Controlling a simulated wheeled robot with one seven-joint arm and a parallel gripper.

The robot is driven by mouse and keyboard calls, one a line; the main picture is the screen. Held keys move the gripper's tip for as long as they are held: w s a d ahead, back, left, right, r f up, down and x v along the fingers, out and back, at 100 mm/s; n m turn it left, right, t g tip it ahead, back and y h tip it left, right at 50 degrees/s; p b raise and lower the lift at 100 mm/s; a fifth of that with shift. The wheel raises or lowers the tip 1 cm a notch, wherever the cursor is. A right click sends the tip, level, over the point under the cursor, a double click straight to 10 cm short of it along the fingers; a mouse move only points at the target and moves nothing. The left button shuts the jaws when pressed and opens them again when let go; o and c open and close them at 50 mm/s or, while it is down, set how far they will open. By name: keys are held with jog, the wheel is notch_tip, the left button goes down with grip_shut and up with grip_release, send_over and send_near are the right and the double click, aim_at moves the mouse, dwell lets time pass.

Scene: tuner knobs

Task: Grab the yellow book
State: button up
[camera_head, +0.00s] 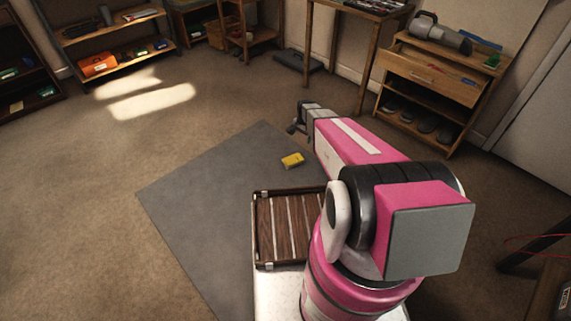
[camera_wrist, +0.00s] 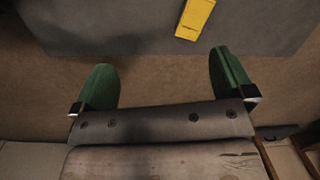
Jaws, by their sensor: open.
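The yellow book (camera_head: 292,160) lies flat on the grey mat (camera_head: 190,205) on the floor, in front of my arm in the head view. In the wrist view the yellow book (camera_wrist: 195,18) is at the top edge, partly cut off, beyond the fingertips and a little right of centre. My gripper (camera_head: 295,125) is held out above the floor past the book in the head view. In the wrist view my gripper (camera_wrist: 165,75) has two green fingers spread wide apart with nothing between them. It is not touching the book.
A wooden shelf unit (camera_head: 425,88) stands at the right with a drawer and shoes. A wooden table (camera_head: 365,12) stands at the back. A low shelf (camera_head: 115,55) with tools and an orange case (camera_head: 98,64) is at the back left. The floor around the mat is clear.

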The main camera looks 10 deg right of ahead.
jog(key=w+a+f+m, duration=0.1)
jog(key=w+f+m, duration=0.2)
jog(key=w+f, duration=0.5)
jog(key=w+f+m, duration=0.2)
jog(key=w+f, duration=0.2)
jog(key=f, duration=0.8)
send_over(293, 159)
jog(key=shift+m+y, duration=0.3)
notch_tip(293, 159, down, 6)
jog(key=shift+d+r, duration=0.1)
jog(key=shift+r, duration=0.15)
jog(key=shift+f, duration=2.65)
jog(key=shift+s, duration=0.1)
jog(key=c, duration=0.9)
